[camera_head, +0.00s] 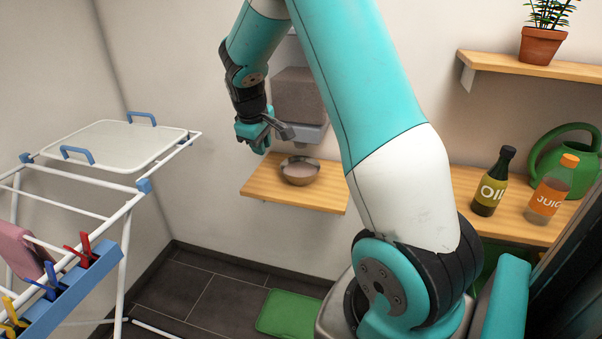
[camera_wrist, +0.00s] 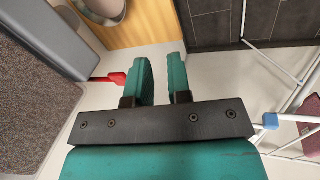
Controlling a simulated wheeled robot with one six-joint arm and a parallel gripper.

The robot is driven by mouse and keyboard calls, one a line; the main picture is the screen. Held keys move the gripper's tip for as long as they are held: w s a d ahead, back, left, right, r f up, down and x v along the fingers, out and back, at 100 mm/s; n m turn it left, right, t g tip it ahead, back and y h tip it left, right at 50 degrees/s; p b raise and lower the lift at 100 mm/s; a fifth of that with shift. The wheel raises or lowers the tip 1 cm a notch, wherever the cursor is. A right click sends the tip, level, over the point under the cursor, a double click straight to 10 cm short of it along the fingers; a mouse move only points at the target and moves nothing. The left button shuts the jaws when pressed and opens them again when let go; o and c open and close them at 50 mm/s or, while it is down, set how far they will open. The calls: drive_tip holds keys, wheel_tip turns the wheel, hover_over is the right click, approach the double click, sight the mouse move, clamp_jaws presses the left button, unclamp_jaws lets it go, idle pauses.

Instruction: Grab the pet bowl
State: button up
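The pet bowl is likely the round metallic bowl (camera_head: 300,171) with a brownish inside, upright on a low wooden wall shelf (camera_head: 262,190). In the wrist view part of the bowl (camera_wrist: 116,16) shows at the top edge, cut off by the frame. My gripper (camera_head: 258,136) is above and to the left of the bowl in the head view, apart from it. In the wrist view its two teal fingers (camera_wrist: 161,68) are apart with nothing between them.
A grey wall unit with a brownish block (camera_head: 298,95) hangs above the bowl, close to my gripper; a red-tipped part (camera_wrist: 108,79) shows beside the fingers. A drying rack (camera_head: 140,190) stands left. An oil bottle (camera_head: 491,186) and juice bottle (camera_head: 550,192) stand right.

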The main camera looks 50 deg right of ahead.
drive_tip(key=h, duration=0.1)
approach(292, 179)
drive_tip(key=f, duration=0.1)
drive_tip(key=d+f+p, duration=0.1)
drive_tip(key=w+f, duration=0.1)
drive_tip(key=shift+d+f+g, duration=0.2)
drive_tip(key=shift+d+g, duration=0.05)
drive_tip(key=shift+g, duration=0.15)
drive_tip(key=p+x, duration=0.1)
drive_tip(key=x, duration=0.5)
drive_tip(key=shift+d+f, duration=0.1)
drive_tip(key=shift+f, duration=0.15)
drive_tip(key=shift+c, duration=0.4)
clamp_jaws()
